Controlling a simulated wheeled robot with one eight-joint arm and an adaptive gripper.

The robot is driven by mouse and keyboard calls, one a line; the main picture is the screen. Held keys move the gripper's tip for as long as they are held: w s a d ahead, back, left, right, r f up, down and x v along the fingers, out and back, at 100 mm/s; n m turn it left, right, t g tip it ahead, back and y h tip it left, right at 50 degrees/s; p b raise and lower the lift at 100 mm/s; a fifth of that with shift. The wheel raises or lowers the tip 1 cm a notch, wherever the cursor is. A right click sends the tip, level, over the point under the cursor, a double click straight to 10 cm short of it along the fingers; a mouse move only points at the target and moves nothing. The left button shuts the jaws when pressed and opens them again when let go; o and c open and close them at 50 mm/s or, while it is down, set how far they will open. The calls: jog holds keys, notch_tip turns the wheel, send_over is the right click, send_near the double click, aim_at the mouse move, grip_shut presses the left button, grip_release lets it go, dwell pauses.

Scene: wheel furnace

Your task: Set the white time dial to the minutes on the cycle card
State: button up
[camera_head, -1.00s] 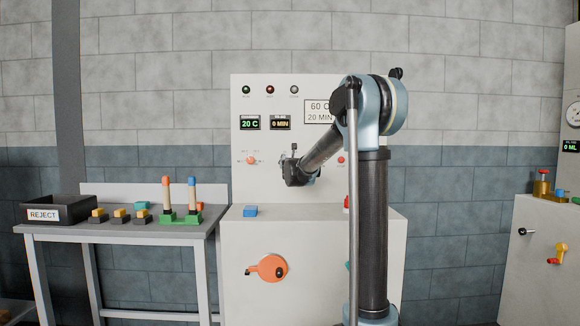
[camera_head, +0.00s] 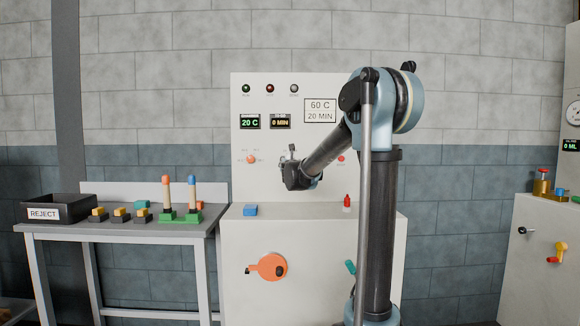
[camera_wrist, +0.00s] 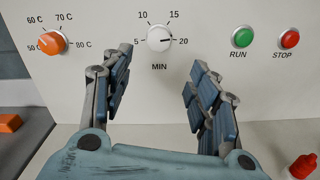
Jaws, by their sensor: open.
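The white time dial (camera_wrist: 159,38) is on the panel in the wrist view, with 5, 10, 15 and 20 around it and MIN below. A dark mark at its right side points toward 20. The cycle card (camera_head: 320,110) reads 60 C and 20 MIN. The time display (camera_head: 280,122) reads 0 MIN. My gripper (camera_wrist: 160,74) is open and empty, its fingers spread below the dial in the picture and apart from it. In the head view my gripper (camera_head: 291,155) is in front of the panel and hides the dial.
The orange temperature dial (camera_wrist: 52,42) is left of the white dial. The green RUN button (camera_wrist: 242,38) and red STOP button (camera_wrist: 289,39) are to its right. A red object (camera_wrist: 303,166) stands on the ledge at lower right.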

jog(key=s+f+m+t, duration=0.2)
jog(key=f+m, duration=0.1)
jog(key=m, duration=1.4)
jog(key=s+f+m+t, duration=0.2)
jog(key=s+f+m, duration=0.15)
jog(key=m, duration=1.35)
jog(key=x, duration=1.8)
jog(key=shift+r+h, duration=0.2)
jog(key=shift+h, duration=0.1)
jog(key=shift+a, duration=0.15)
jog(key=c, duration=1)
